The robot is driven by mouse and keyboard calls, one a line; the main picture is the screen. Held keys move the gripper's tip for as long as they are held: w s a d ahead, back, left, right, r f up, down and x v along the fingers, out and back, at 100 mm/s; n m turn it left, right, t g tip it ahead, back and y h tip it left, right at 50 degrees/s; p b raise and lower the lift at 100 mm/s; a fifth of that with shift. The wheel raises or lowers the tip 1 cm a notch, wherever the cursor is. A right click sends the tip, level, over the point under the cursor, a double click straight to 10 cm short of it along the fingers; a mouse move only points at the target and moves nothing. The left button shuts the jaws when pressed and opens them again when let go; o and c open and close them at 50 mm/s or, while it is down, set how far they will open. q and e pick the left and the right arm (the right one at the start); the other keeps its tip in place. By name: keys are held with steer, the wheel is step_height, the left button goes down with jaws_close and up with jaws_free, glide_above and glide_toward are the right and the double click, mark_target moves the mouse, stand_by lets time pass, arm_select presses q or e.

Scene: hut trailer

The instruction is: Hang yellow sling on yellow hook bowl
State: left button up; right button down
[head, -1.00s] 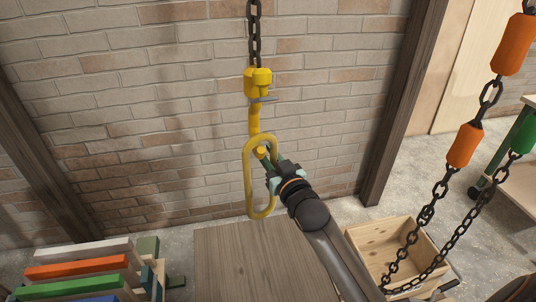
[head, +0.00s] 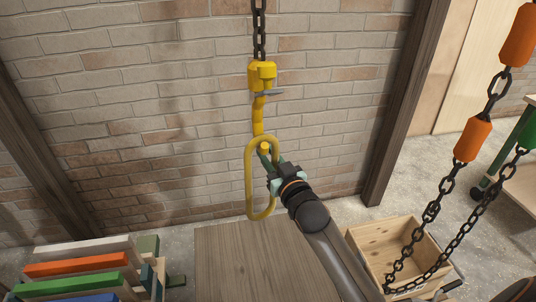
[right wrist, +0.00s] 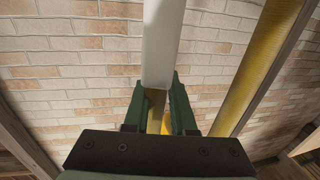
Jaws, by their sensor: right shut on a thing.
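The yellow sling (head: 249,190) is a long oval ring, upright in front of the brick wall. The yellow hook (head: 261,76) hangs above it on a dark chain; its lower part reaches down to the sling's top end. Whether the sling rests in the hook bowl is unclear. My right gripper (head: 268,161) is shut on the sling near its upper right side. In the right wrist view, the fingers (right wrist: 158,112) close around a bar, pale above and yellow between them; a yellow strip of the sling (right wrist: 260,65) runs at the right. My left gripper is not in view.
A wooden tabletop (head: 250,265) lies below the sling. Coloured bars (head: 75,265) are stacked at lower left. An open wooden crate (head: 375,243) stands at lower right, beside hanging chains with orange sleeves (head: 472,140). A wooden post (head: 400,120) stands right of the hook.

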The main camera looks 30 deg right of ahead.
steer(key=shift+f, duration=0.5)
steer(key=c, duration=1)
jaws_free()
steer(key=shift+d, duration=0.1)
steer(key=o, duration=0.3)
steer(key=shift+r, duration=0.2)
steer(key=shift+o, duration=0.2)
steer(key=s, duration=1.2)
steer(key=s+a+f+n+g+y+p, duration=0.1)
steer(key=s+a+f+g+p, duration=0.3)
steer(key=s+f, duration=0.4)
steer(key=s+a+f+n+g+y+p, duration=0.1)
steer(key=s+a+f+g+p, duration=0.3)
steer(key=s+f, duration=0.5)
step_height(320, 180, down, 4)
steer(key=a+g+y, duration=0.1)
steer(key=a, duration=0.1)
steer(key=shift+a+n, duration=0.3)
steer(key=shift+a, duration=0.05)
steer(key=shift+r, duration=0.15)
